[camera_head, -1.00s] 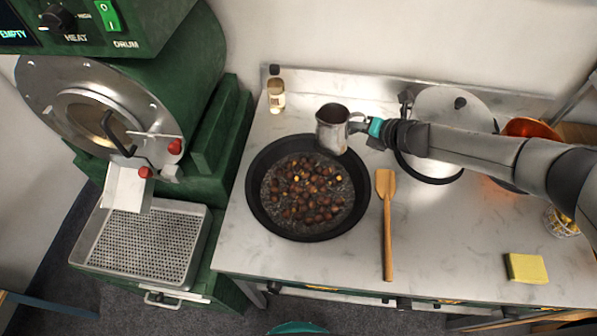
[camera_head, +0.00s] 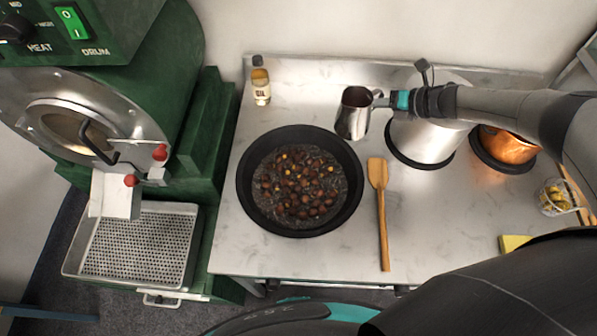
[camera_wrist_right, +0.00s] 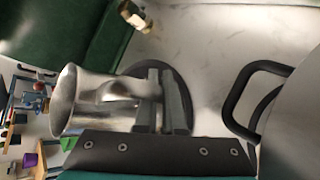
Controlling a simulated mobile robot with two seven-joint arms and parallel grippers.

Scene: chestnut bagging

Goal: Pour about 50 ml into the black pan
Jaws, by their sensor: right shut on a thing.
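The black pan (camera_head: 247,196) sits on the counter and holds brown chestnuts in dark liquid or grit, with a few yellow bits. My right gripper (camera_head: 390,101) is shut on the handle of a small steel jug (camera_head: 353,113). The jug is held above the counter at the pan's upper right rim, tilted a little. Its contents cannot be made out. In the right wrist view the jug (camera_wrist_right: 75,100) lies at the left, its handle between the fingers (camera_wrist_right: 165,100), with part of the pan behind. My left gripper is not in view.
A steel pot (camera_head: 425,135) stands close under my right forearm, and a copper pot (camera_head: 505,145) is farther right. A wooden spatula (camera_head: 382,220) lies right of the pan. An oil bottle (camera_head: 261,82) stands behind it. The green roaster (camera_head: 185,120) borders the counter's left.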

